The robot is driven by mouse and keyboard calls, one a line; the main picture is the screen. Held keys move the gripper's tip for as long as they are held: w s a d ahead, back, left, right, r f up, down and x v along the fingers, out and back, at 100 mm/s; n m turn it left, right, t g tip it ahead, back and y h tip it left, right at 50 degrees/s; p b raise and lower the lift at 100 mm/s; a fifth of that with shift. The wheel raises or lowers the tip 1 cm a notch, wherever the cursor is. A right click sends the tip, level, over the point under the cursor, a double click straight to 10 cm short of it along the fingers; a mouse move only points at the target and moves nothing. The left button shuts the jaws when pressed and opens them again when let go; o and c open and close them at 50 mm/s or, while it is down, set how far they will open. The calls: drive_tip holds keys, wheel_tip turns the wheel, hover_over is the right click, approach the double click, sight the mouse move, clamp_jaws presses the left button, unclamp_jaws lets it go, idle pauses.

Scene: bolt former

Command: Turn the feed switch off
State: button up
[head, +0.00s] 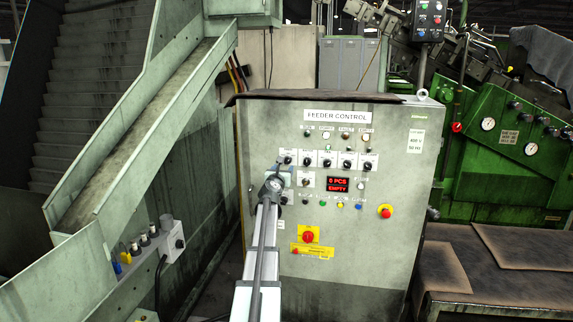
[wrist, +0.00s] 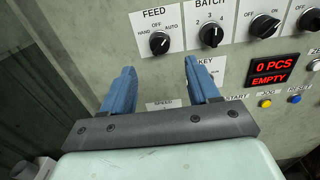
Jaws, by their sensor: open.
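The feed switch (wrist: 160,42) is a black rotary knob on a white plate marked HAND, OFF and AUTO, at the top left of the wrist view. Its pointer seems to lean to the upper right, toward AUTO, but the mark is small. In the head view the feed switch (head: 287,160) is the leftmost knob in a row on the control cabinet. My gripper (wrist: 163,72) is open, with two blue fingers spread apart and nothing seen between them. The feed switch shows beyond the gap between the fingertips, apart from them. In the head view my gripper (head: 276,178) is in front of the panel, below that knob.
The batch knob (wrist: 209,34) is close to the right of the feed switch. Further right are more knobs and a red display (wrist: 276,70) reading 0 PCS, EMPTY. A red emergency button (head: 385,211) and red main switch (head: 308,237) are lower on the cabinet (head: 395,260).

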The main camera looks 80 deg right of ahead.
sight(287, 162)
drive_tip(key=d, duration=0.8)
drive_tip(key=shift+d, duration=0.25)
drive_tip(key=c, duration=1)
